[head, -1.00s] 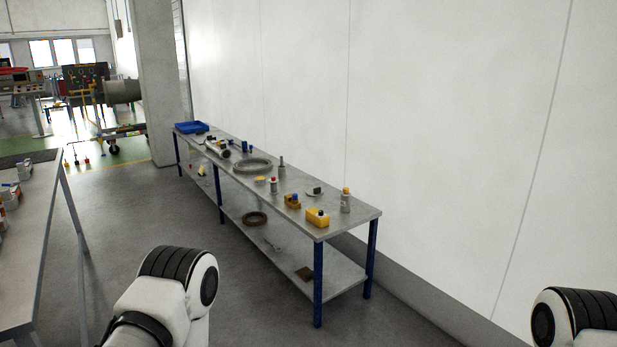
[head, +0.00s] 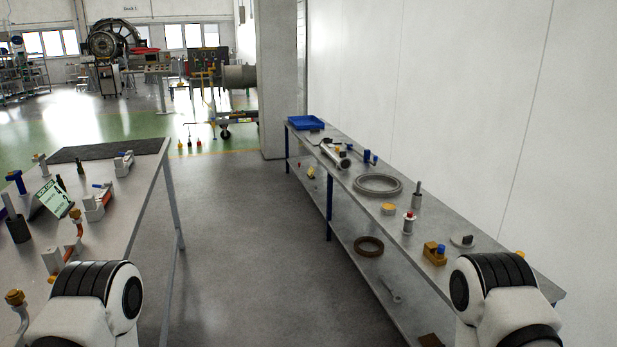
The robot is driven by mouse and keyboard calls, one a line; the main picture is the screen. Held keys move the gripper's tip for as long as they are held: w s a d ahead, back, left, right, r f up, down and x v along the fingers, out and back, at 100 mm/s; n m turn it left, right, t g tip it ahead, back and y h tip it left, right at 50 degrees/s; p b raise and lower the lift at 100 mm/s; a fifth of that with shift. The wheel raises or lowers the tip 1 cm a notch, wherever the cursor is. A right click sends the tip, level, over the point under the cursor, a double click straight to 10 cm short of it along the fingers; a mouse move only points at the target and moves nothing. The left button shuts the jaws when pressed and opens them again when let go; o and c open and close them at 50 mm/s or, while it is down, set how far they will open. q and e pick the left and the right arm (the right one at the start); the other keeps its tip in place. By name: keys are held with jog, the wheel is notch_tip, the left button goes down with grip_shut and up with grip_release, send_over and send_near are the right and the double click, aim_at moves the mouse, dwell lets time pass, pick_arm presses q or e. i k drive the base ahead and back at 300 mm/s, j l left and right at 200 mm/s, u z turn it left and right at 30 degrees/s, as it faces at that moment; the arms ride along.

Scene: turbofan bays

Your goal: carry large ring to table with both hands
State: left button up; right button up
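A large grey ring (head: 377,184) lies flat on the top of the long metal table (head: 345,196) along the right wall. A smaller brown ring (head: 368,247) lies on that table's lower shelf. Another table (head: 150,192) stands at the left, with a dark mat (head: 108,150) on its far end. Parts of both my arms show at the bottom of the head view, but neither gripper is in view. Nothing of mine touches the large grey ring.
A blue tray (head: 306,123), a yellow block (head: 434,253) and several small parts share the right table. A green sign (head: 52,198) and several fittings stand on the left table. The floor (head: 245,240) between the tables is clear. A pillar (head: 278,80) stands beyond.

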aim_at(107, 149)
jog(key=i+j, duration=0.1)
jog(key=i, duration=2.3)
jog(key=l+z, duration=0.05)
jog(key=l, duration=0.05)
